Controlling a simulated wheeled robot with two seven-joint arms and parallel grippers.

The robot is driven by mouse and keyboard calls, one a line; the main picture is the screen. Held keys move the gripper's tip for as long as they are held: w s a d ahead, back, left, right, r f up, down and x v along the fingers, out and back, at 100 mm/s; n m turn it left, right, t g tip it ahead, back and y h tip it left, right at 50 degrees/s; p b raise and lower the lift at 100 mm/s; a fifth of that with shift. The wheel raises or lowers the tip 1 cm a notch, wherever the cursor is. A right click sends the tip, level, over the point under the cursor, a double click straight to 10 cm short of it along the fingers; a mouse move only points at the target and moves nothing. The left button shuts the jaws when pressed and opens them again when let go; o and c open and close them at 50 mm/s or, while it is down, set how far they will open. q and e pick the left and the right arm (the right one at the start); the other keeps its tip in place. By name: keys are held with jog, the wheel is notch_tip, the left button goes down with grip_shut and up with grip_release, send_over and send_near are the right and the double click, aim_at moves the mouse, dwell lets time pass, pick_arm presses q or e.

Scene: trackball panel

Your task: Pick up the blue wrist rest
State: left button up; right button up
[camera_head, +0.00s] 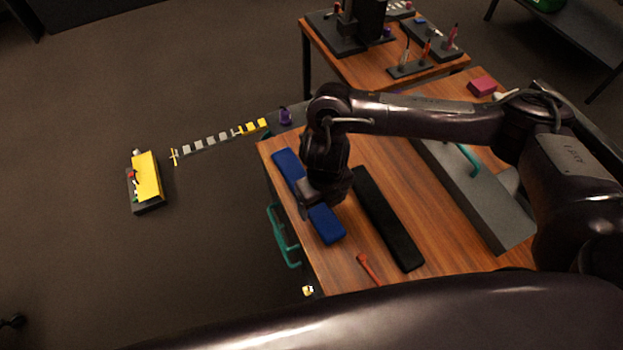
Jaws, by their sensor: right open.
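The blue wrist rest (327,225) is a long flat blue bar lying on the wooden table (399,203) near its left edge. My right gripper (306,208) is over the middle of it and points down, hiding part of the bar. The gripper is open. I cannot tell whether its fingers touch the bar. My left gripper is not in view.
A black bar (392,226) lies just right of the blue one. A red-orange tool (368,268) lies near the front. A grey panel (481,205) with a teal handle stands to the right. A pink block (482,86) sits at the back.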

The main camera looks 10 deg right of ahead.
aim_at(324, 217)
jog(key=f, duration=0.1)
jog(key=s+f, duration=0.1)
jog(key=shift+a+f+b, duration=0.1)
jog(key=shift+f+b, duration=0.25)
jog(key=shift+f, duration=0.05)
jog(key=shift+w+d+f, duration=0.15)
jog(key=shift+d+f, duration=0.05)
jog(key=shift+f, duration=0.4)
jog(key=shift+w+d+f, duration=0.15)
jog(key=shift+f, duration=0.95)
jog(key=shift+a, duration=0.1)
jog(key=c, duration=0.6)
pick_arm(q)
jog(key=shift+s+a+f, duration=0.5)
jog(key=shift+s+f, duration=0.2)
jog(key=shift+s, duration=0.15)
pick_arm(e)
jog(key=c, duration=0.5)
jog(key=shift+c, duration=0.2)
